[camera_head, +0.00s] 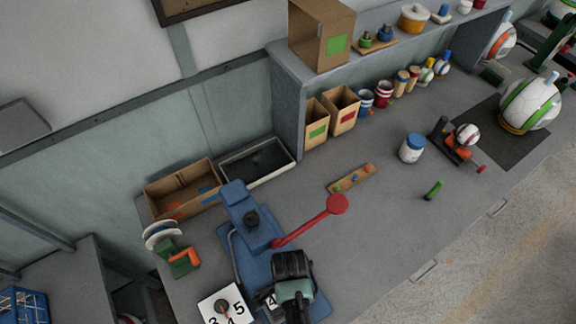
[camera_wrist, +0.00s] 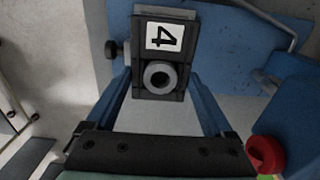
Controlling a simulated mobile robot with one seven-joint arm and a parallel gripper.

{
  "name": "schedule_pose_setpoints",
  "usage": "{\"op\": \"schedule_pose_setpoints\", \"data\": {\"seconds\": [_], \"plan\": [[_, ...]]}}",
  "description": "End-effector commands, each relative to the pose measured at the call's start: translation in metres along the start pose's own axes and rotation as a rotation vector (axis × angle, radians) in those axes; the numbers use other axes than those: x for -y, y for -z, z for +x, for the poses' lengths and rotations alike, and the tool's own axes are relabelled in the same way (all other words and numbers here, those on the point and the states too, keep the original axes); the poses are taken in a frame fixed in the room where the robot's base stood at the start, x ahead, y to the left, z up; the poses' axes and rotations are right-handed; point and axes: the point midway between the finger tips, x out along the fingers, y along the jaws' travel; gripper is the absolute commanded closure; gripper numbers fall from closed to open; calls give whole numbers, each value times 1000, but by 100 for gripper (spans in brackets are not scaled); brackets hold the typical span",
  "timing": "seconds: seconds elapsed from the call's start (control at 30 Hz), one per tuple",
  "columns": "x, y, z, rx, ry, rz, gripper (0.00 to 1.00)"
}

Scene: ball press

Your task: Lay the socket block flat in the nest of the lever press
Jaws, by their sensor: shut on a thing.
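The socket block (camera_wrist: 181,70) is dark, with a white "4" label and a round grey socket ring facing the wrist camera. My gripper (camera_wrist: 160,82) is shut on it, with a finger along each side. In the head view, my gripper (camera_head: 294,300) hangs over the front part of the blue lever press (camera_head: 240,200), and the block's "4" label (camera_head: 271,301) shows just left of it. The press's red lever (camera_head: 308,222) reaches right to a round red knob (camera_head: 337,204). The nest cannot be made out; whether the block touches the press is unclear.
A numbered white card (camera_head: 226,306) lies left of my gripper. A green tool with an orange part (camera_head: 182,257), an open cardboard box (camera_head: 181,190) and a grey tray (camera_head: 256,162) stand left and behind. A wooden strip (camera_head: 351,179) lies behind the lever knob. The bench right of the knob is largely clear.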

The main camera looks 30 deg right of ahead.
Motion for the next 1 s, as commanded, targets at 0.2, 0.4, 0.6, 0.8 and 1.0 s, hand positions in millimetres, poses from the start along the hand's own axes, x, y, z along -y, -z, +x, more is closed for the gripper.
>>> {"op": "schedule_pose_setpoints", "data": {"seconds": [0.2, 0.4, 0.6, 0.8, 1.0], "plan": [[0, 0, -2, 0, 0, -2, 73], [0, 0, 17, 0, 0, 0, 73], [0, 0, 37, 1, 0, 0, 73], [0, 0, 54, 0, 1, -1, 73], [1, 0, 58, 0, 1, 0, 73]]}}
